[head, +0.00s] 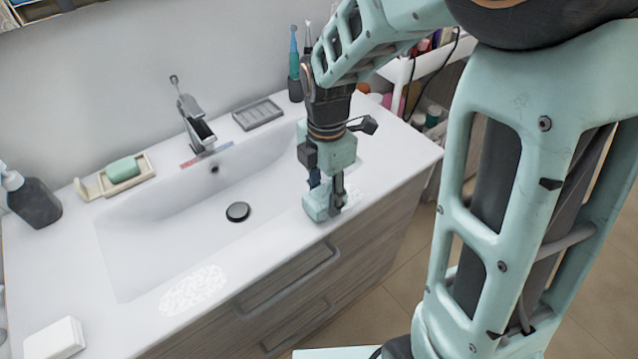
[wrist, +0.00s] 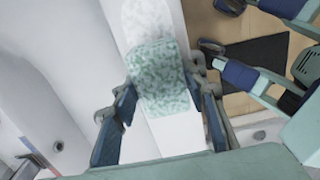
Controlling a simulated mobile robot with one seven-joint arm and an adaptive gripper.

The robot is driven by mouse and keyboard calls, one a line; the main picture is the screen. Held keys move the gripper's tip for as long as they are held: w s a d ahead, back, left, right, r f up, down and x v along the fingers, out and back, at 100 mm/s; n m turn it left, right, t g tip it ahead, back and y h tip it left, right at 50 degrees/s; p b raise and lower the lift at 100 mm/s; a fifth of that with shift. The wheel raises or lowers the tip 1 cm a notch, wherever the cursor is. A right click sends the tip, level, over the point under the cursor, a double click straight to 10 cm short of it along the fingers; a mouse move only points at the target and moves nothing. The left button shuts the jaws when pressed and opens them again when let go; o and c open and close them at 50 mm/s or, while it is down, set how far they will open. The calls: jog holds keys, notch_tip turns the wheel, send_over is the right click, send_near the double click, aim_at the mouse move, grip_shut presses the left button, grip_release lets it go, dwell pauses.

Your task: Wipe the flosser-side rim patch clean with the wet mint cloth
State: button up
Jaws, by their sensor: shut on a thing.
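The mint cloth (head: 317,204) is folded into a small block and held low at the front rim of the white basin, right of centre. My gripper (head: 326,182) is shut on it. In the wrist view the speckled cloth (wrist: 160,80) sits between my two fingers, over the white rim. A pale speckled patch (head: 352,196) shows on the rim just right of the cloth; in the wrist view this patch (wrist: 150,22) extends beyond the cloth, which hides part of it. Another speckled patch (head: 193,290) lies on the front-left rim. I cannot tell whether the cloth touches the rim.
A faucet (head: 194,120), grey soap tray (head: 257,114) and toothbrush-like items (head: 294,55) stand along the back. A green soap (head: 123,169) and dark pump bottle (head: 33,200) are left. A white block (head: 54,340) is front left. A white cart (head: 430,65) stands right.

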jog(key=p, duration=0.1)
send_over(354, 191)
jog(key=shift+r, duration=0.1)
dwell(0.3)
jog(key=shift+f+b, duration=0.6)
jog(key=shift+f, duration=0.25)
dwell(0.9)
jog(key=shift+a, duration=0.1)
